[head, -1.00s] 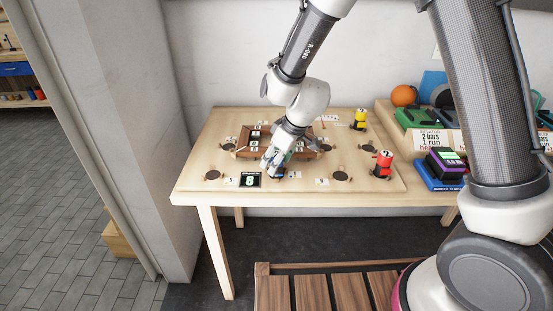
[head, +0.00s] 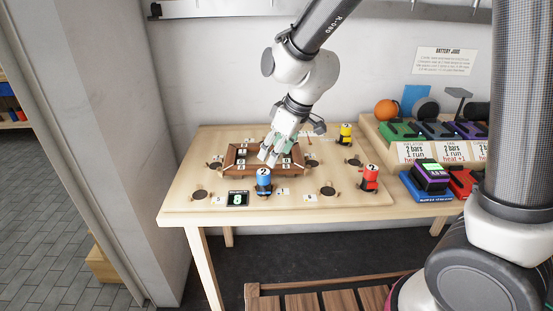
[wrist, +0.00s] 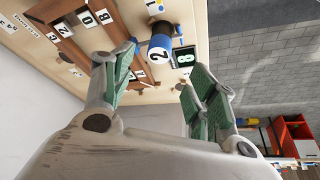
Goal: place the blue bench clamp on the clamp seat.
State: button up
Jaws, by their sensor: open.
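The blue bench clamp (head: 264,181), marked 2, stands upright near the front edge of the board, just right of the small display reading 8 (head: 237,199). It also shows in the wrist view (wrist: 160,48), beyond my fingers. Its base hides whether a seat lies under it. Round dark seats show on the board, at front left (head: 199,195) and front right (head: 328,191); I cannot tell which one is the clamp seat. My gripper (head: 270,155) is open and empty, above and behind the blue clamp, over the wooden frame; the wrist view shows its fingers apart.
A brown wooden frame (head: 233,154) with numbered tags sits mid-board. A red clamp (head: 370,178) stands at right and a yellow clamp (head: 345,134) at back right. Battery blocks and chargers (head: 430,178) fill the bench's right side.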

jog(key=shift+d+r, duration=0.2)
jog(key=shift+r, duration=0.1)
jog(key=s+d+r+m+t+h, duration=0.1)
jog(key=s+d+r+m, duration=0.4)
jog(key=d, duration=0.7)
jog(key=s+d+r+m+h, duration=0.1)
jog(key=s+d+r+m, duration=0.1)
jog(key=s+d+r, duration=0.75)
jog(key=s+d+f+m+h, duration=0.1)
jog(key=s+d+m, duration=0.2)
jog(key=s+d, duration=0.3)
jog(key=d, duration=0.3)
jog(key=shift+s+d+f+m+h, duration=0.2)
jog(key=shift+s+d+m+h, duration=0.05)
jog(key=shift+s+m+h, duration=0.15)
